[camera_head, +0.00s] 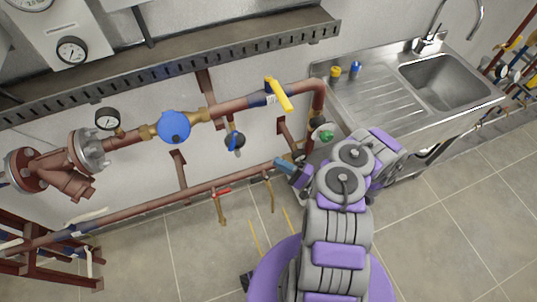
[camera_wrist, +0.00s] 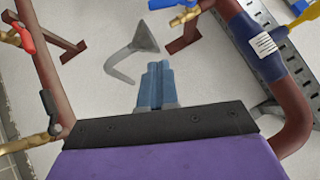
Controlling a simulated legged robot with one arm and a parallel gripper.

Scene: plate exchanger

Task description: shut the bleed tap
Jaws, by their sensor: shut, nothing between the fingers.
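A small brass tap with a blue lever (camera_head: 234,139) hangs under the upper pipe and looks like the bleed tap, though no label is readable. In the wrist view its blue lever (camera_wrist: 166,3) is partly cut off at the top edge. A grey funnel with a bent spout (camera_wrist: 144,38) lies below it. My gripper (camera_head: 281,163) is right of and below this tap, apart from it. In the wrist view my gripper's blue fingers (camera_wrist: 159,66) are together and empty, pointing toward the funnel.
The lower pipe (camera_head: 130,214) carries a red-handled tap (camera_head: 221,192) and another brass tap (camera_head: 268,190). A yellow lever (camera_head: 279,94) sits on the upper pipe (camera_head: 232,107). The sink (camera_head: 365,104) stands right. Bare wall lies around the funnel.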

